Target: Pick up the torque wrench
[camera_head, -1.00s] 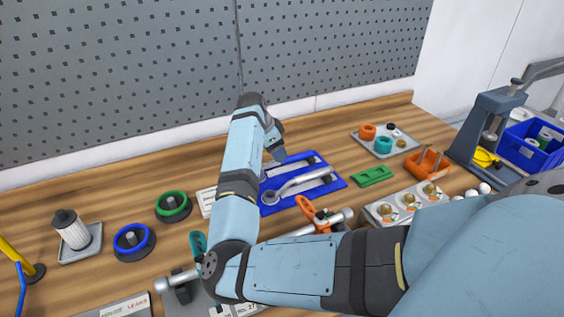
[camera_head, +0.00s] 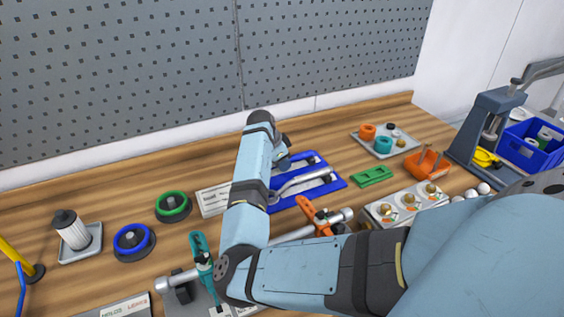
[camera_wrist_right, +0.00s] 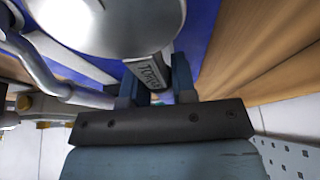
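The torque wrench (camera_head: 303,181) is a silver bar lying on a blue tray (camera_head: 335,185) on the bench. My right arm hides its left end in the head view. My right gripper (camera_head: 284,160) is low at the tray's upper left corner, its fingertips mostly hidden there. In the right wrist view, the two fingers (camera_wrist_right: 155,88) stand apart. A grey lettered block (camera_wrist_right: 147,71) shows between and beyond them. A large round metal part (camera_wrist_right: 110,22) is close to the camera, over the blue tray. I cannot tell whether the fingers touch anything. My left gripper is not in view.
A green block (camera_head: 372,176) and an orange holder (camera_head: 427,165) lie right of the tray. A grey tray of small parts (camera_head: 385,142) is behind. Blue (camera_head: 134,241) and green (camera_head: 173,206) rings are at left. The pegboard (camera_head: 120,70) stands behind the bench.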

